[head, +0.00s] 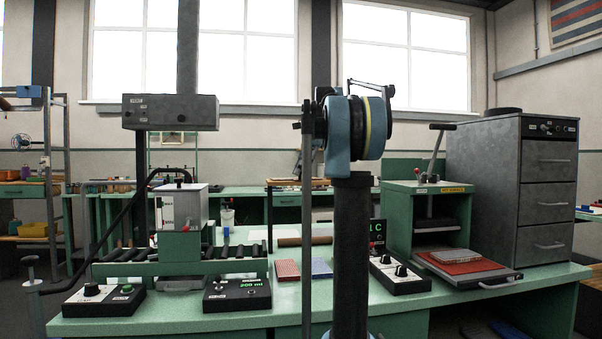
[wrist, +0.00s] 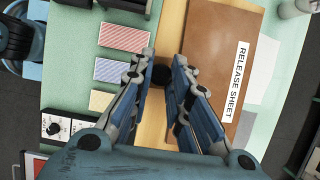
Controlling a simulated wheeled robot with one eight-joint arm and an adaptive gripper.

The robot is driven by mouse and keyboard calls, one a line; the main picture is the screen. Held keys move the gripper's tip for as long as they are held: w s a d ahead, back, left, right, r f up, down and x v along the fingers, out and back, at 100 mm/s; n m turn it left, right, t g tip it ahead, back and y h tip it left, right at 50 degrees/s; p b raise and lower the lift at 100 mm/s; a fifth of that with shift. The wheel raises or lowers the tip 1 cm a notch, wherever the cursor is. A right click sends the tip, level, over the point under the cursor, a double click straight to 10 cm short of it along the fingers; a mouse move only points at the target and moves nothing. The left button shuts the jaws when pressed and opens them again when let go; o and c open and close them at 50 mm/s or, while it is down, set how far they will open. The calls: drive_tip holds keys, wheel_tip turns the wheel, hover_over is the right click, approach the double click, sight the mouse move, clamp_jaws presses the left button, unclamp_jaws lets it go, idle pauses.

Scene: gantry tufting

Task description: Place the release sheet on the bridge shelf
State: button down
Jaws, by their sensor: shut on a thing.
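The release sheet (wrist: 215,45) is a flat brown panel with a white label reading "RELEASE SHEET", face up in the wrist view. A round black knob (wrist: 161,75) shows between my fingers, at the sheet's left edge. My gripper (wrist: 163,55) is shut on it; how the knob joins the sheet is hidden. A tan wooden board (wrist: 173,18), seemingly the bridge shelf, shows beside and under the sheet; I cannot tell whether they touch. In the head view the shelf (head: 285,182) stands on thin legs above the green bench. My gripper is hidden there.
A pink tile (wrist: 124,36) and a blue tile (wrist: 121,70) lie left of the board. In the head view, a black control box (head: 400,275), a green press (head: 428,215) and a roller conveyor (head: 130,268) crowd the bench (head: 470,308). A grey drawer cabinet (head: 510,190) stands at right.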

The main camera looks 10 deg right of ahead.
drive_tip(key=c, duration=1.5)
unclamp_jaws()
drive_tip(key=shift+f, duration=0.1)
drive_tip(key=v, duration=1.2)
